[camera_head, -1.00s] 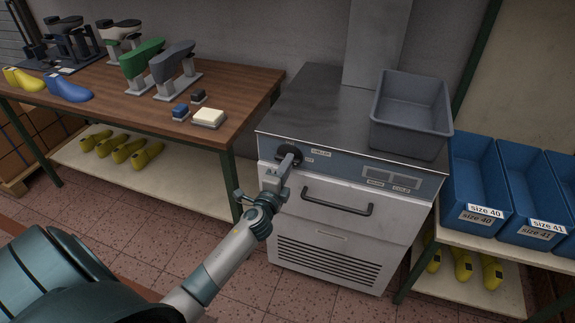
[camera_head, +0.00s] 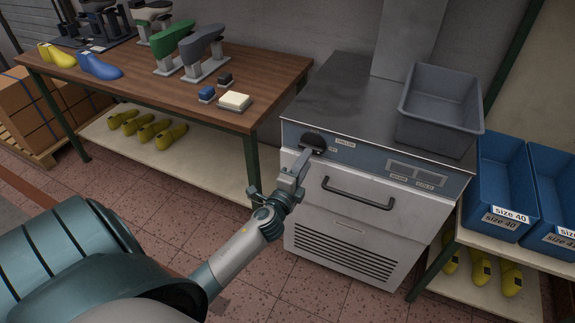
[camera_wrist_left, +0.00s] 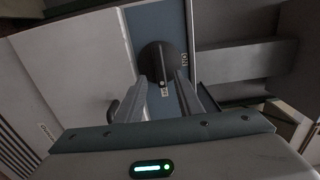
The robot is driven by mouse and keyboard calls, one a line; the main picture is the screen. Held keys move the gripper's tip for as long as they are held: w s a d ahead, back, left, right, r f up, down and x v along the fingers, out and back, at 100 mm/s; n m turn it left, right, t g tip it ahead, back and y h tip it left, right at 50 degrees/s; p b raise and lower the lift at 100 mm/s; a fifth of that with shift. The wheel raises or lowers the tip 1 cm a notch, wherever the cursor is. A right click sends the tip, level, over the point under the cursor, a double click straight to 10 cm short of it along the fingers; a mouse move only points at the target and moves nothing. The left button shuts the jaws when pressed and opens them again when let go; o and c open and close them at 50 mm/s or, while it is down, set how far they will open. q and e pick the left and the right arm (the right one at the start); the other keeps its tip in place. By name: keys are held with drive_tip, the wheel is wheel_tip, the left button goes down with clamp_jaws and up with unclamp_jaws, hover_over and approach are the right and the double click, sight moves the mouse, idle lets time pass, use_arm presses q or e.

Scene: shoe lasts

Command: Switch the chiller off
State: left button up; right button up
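The chiller (camera_head: 355,207) is a pale metal cabinet with a steel top and a blue-grey front strip. Its round dark knob (camera_head: 313,140) sits at the left end of that strip, under a small label. The knob also shows in the left wrist view (camera_wrist_left: 156,60), just beyond the fingertips. My left gripper (camera_head: 302,163) is in front of and slightly below the knob. In the left wrist view its two fingers (camera_wrist_left: 165,85) stand apart, with a gap between them. I cannot tell whether they touch the knob. My right gripper is not in view.
A grey bin (camera_head: 440,108) stands on the chiller's right top. Blue size-labelled bins (camera_head: 497,187) stand on a shelf at right. A wooden table (camera_head: 130,85) with shoe lasts and devices is at left. A bar handle (camera_head: 358,196) crosses the chiller front below the strip.

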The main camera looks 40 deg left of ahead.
use_arm(q)
drive_tip(key=shift+b+v, duration=1)
drive_tip(key=shift+v, duration=5.4)
drive_tip(key=s+d+f+n+g+h, duration=0.1)
drive_tip(key=d+f+n+g, duration=0.15)
drive_tip(key=f, duration=0.65)
drive_tip(key=s+d+f+n+g+h, duration=0.15)
drive_tip(key=d+f, duration=0.25)
drive_tip(key=f, duration=0.5)
drive_tip(key=s+d+f+n+g+h, duration=0.1)
drive_tip(key=s+d+f+n, duration=0.15)
drive_tip(key=f, duration=0.65)
drive_tip(key=s+d+f+n+g, duration=0.1)
drive_tip(key=s+d+f+n, duration=0.1)
drive_tip(key=s+d+f, duration=0.2)
drive_tip(key=s+d+f+n+g+h, duration=0.1)
drive_tip(key=s+d+f+n+g, duration=0.1)
drive_tip(key=s+f, duration=0.4)
drive_tip(key=s+d+f+n+g+h, duration=0.1)
drive_tip(key=s+d+f, duration=0.4)
drive_tip(key=f, duration=0.6)
drive_tip(key=shift+s+d+n+g, duration=0.3)
drive_tip(key=shift+s+n+g, duration=0.3)
drive_tip(key=shift+n, duration=0.15)
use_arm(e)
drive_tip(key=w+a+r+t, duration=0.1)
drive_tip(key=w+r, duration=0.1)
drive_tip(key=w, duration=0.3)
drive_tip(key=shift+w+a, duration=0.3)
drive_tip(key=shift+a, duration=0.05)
